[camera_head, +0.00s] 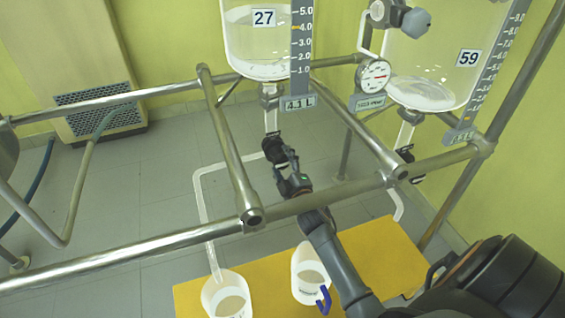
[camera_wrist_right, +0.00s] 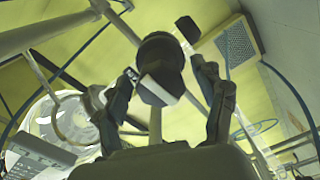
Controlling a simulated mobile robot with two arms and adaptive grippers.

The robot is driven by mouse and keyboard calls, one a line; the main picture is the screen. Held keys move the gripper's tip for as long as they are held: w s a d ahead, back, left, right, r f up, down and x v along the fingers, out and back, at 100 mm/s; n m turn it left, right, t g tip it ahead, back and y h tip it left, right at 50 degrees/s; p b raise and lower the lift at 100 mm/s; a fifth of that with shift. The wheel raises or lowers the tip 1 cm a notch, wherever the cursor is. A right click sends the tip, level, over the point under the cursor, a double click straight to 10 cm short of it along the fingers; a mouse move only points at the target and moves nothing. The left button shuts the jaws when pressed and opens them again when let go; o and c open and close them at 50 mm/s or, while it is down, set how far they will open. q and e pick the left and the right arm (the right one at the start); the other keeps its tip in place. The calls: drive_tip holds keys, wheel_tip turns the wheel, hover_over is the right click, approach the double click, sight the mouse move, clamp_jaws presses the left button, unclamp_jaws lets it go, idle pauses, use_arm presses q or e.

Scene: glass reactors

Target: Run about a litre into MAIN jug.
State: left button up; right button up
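Glass vessel 27 (camera_head: 255,45) hangs at the top centre, with a level scale (camera_head: 302,40) and a 4.1 L tag beneath it. A dark valve knob (camera_head: 274,149) sits on its outlet below; it also shows in the right wrist view (camera_wrist_right: 161,72). My right gripper (camera_head: 290,170) reaches up to this knob. In the wrist view its fingers (camera_wrist_right: 165,100) stand apart either side of the knob, with gaps showing. A clear tube (camera_head: 203,210) runs to the left jug (camera_head: 227,295). Another jug (camera_head: 311,272) with a blue handle stands right. Jug labels are too small to read.
Vessel 59 (camera_head: 430,60) hangs at the right, with its own valve (camera_head: 405,153). A round gauge (camera_head: 374,76) sits between the vessels. Metal rails (camera_head: 140,252) cross in front of the valves. The jugs stand on a yellow platform (camera_head: 385,250).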

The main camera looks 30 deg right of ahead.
drive_tip(key=shift+s, duration=0.15)
drive_tip(key=v, duration=1.1)
drive_tip(key=shift+s, duration=0.35)
drive_tip(key=shift+a+f, duration=0.1)
